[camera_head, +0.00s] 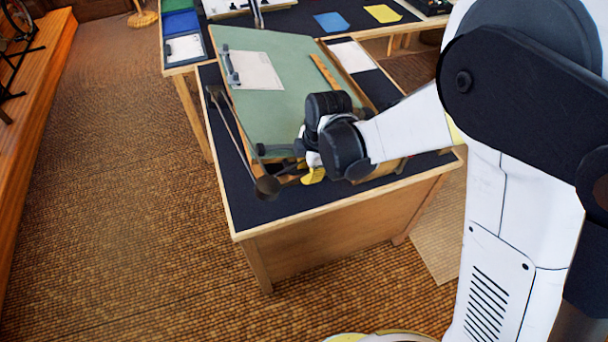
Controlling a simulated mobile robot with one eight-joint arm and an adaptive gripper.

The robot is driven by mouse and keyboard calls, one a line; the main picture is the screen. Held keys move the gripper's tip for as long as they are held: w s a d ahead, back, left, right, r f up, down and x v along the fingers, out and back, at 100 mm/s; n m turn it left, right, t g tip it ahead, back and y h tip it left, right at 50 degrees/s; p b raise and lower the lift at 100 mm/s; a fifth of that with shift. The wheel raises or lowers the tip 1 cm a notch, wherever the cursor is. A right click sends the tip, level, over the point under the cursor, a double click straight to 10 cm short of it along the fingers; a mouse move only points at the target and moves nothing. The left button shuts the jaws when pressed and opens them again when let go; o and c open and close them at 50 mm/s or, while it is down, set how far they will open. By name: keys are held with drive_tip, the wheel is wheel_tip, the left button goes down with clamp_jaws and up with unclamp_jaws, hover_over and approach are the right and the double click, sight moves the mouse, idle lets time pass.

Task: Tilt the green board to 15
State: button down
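The green drafting board (285,108) lies on the dark-topped wooden desk (290,205) and looks tilted. A white sheet (258,72) and a wooden strip (323,72) lie on it. No angle scale or reading can be made out.
A thin dark arm with a round end (267,187) runs along the board's left side, close to my gripper. Another table behind holds a blue sheet (331,22) and a yellow sheet (382,13). The floor (130,200) left of the desk is clear.

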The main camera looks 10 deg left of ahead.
drive_tip(key=c, duration=1.7)
unclamp_jaws()
drive_tip(key=shift+s, duration=0.2)
drive_tip(key=v, duration=1.2)
drive_tip(key=shift+c, duration=0.2)
